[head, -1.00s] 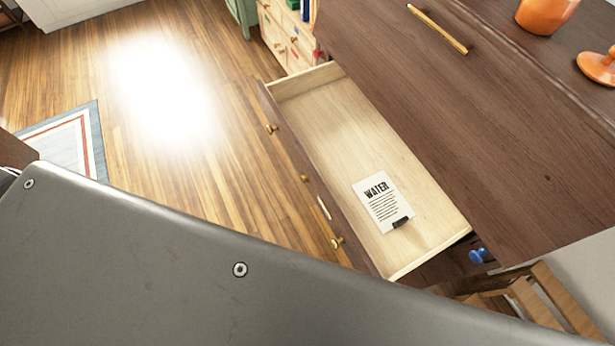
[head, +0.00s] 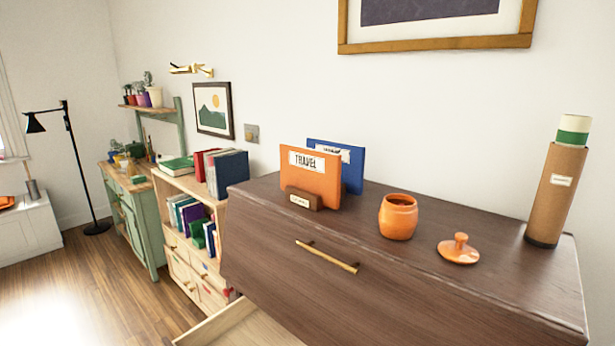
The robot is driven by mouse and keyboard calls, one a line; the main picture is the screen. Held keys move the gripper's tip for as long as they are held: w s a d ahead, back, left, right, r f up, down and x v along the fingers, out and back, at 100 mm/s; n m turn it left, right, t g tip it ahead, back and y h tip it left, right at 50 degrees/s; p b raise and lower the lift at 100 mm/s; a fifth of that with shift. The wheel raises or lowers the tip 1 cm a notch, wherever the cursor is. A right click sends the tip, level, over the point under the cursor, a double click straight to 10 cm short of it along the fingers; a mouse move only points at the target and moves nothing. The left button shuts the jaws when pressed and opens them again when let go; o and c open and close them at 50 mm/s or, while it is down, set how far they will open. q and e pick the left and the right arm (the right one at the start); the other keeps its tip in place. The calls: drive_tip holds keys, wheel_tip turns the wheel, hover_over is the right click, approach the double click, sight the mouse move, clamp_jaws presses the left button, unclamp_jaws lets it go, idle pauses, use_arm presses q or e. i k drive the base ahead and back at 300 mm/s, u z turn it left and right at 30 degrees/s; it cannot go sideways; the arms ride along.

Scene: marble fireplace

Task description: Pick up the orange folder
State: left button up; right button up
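The orange folder (head: 314,180) stands upright on top of the dark brown dresser (head: 465,220), toward its left end. It has a white label reading "TRAVEL". Its lower edge sits behind a small brown wooden holder (head: 304,199) with a pale tag. A blue folder (head: 351,170) stands right behind it and is partly hidden by it. Neither of my grippers shows in the head view.
An orange jar (head: 398,216) and its lid (head: 459,249) sit right of the folders, with a cardboard tube (head: 556,190) at the right end. An open drawer (head: 238,328) sticks out below. A bookshelf (head: 192,210) stands to the left.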

sight(313, 170)
drive_tip(key=z, duration=1.9)
drive_tip(key=k, duration=0.65)
drive_tip(key=u, duration=0.4)
